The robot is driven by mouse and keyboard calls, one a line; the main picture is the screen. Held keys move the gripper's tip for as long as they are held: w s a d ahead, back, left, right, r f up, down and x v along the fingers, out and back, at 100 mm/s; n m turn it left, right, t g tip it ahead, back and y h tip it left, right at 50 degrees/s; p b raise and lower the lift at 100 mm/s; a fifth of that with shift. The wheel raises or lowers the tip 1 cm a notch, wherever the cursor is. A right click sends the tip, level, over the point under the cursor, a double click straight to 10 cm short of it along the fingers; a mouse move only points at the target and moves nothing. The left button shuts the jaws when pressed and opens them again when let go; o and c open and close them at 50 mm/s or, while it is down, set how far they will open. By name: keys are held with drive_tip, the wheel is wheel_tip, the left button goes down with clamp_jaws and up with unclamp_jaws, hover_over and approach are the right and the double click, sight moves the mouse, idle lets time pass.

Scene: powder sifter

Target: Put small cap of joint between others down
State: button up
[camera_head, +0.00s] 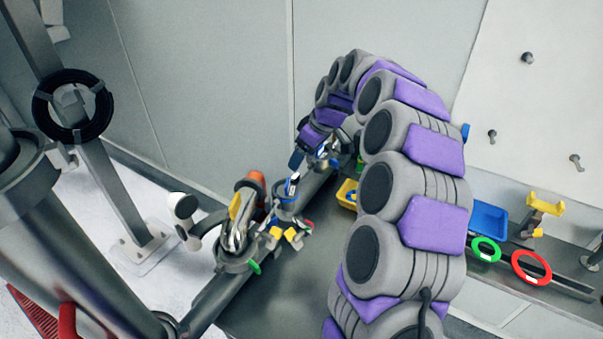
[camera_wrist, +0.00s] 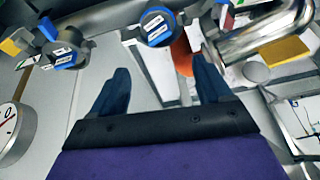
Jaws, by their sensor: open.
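My gripper (camera_wrist: 163,78) is open in the wrist view, with two dark blue fingers spread and nothing held between them. A grey round joint piece with a blue ring and white labels (camera_wrist: 157,27) lies beyond the fingertips, apart from them. I cannot tell which part is the small cap. In the head view, my gripper is at the end of my curved grey and purple arm, partly hidden. A cluster of joint parts with blue and yellow pieces (camera_head: 286,205) is below and left of it.
A bent metal pipe (camera_wrist: 262,32) is at the upper right of the wrist view, and a round gauge (camera_wrist: 12,130) at the left. In the head view, a blue tray (camera_head: 488,218), a green ring (camera_head: 486,250) and a red ring (camera_head: 531,267) are right of my arm.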

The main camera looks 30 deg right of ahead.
drive_tip(key=shift+s+r, duration=0.1)
drive_tip(key=shift+r, duration=0.1)
drive_tip(key=s+a+r+m+g, duration=0.2)
drive_tip(key=s+a+g, duration=0.1)
drive_tip(key=s+a, duration=1.45)
drive_tip(key=s+f+m+g+h, duration=0.1)
drive_tip(key=s+f+m, duration=0.1)
drive_tip(key=s, duration=1)
drive_tip(key=s+d+f+m+g+h, duration=0.1)
drive_tip(key=s+f, duration=0.3)
drive_tip(key=s, duration=0.8)
drive_tip(key=shift+m+h, duration=0.5)
drive_tip(key=shift+m, duration=0.1)
drive_tip(key=shift+w, duration=0.1)
drive_tip(key=shift+c, duration=0.3)
